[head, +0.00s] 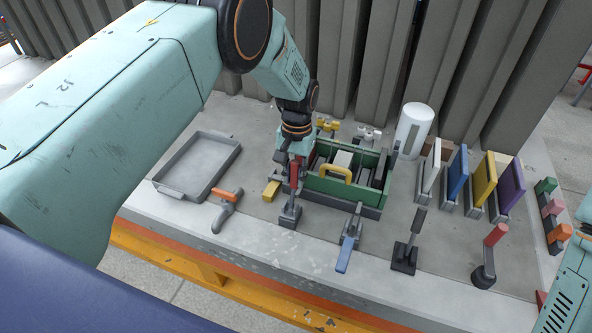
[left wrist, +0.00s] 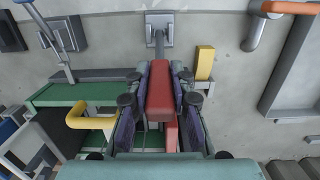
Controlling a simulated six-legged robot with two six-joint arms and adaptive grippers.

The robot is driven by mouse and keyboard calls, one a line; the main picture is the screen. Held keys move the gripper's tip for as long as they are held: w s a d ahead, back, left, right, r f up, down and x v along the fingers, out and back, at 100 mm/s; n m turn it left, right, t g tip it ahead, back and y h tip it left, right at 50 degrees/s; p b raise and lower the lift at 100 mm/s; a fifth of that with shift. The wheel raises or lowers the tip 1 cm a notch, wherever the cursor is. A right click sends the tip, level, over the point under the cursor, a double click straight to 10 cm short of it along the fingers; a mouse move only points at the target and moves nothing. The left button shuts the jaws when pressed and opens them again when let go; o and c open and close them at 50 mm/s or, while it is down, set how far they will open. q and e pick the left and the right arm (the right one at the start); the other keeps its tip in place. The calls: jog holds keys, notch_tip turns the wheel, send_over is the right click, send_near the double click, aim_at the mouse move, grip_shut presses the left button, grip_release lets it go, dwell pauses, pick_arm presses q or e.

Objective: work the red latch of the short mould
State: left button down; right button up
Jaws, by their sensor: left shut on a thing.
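The red latch has a red grip (left wrist: 160,92) on a grey stem that rises from a square grey base (head: 290,217); its base also shows in the left wrist view (left wrist: 160,27). My left gripper (head: 296,172) is shut on the red grip, with one finger on each side of it in the left wrist view (left wrist: 161,88). The short mould is a green box (head: 343,191) with a yellow handle (head: 336,173), just right of the gripper. Its green wall (left wrist: 85,95) lies left of the fingers in the wrist view. My right gripper is not in view.
A yellow block (head: 271,190), an orange-handled tool (head: 227,208) and a grey tray (head: 199,165) lie left of the latch. A blue lever (head: 349,245), a black lever (head: 408,248) and another red-handled lever (head: 489,258) stand right. A white cylinder (head: 413,130) stands behind.

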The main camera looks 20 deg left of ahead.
pick_arm(q)
jog(key=shift+w+r, duration=0.15)
dwell(0.3)
jog(key=c, duration=1.2)
grip_release()
jog(key=shift+o, duration=0.2)
notch_tip(320, 180, up, 12)
jog(key=w, duration=0.1)
jog(key=shift+f, duration=0.2)
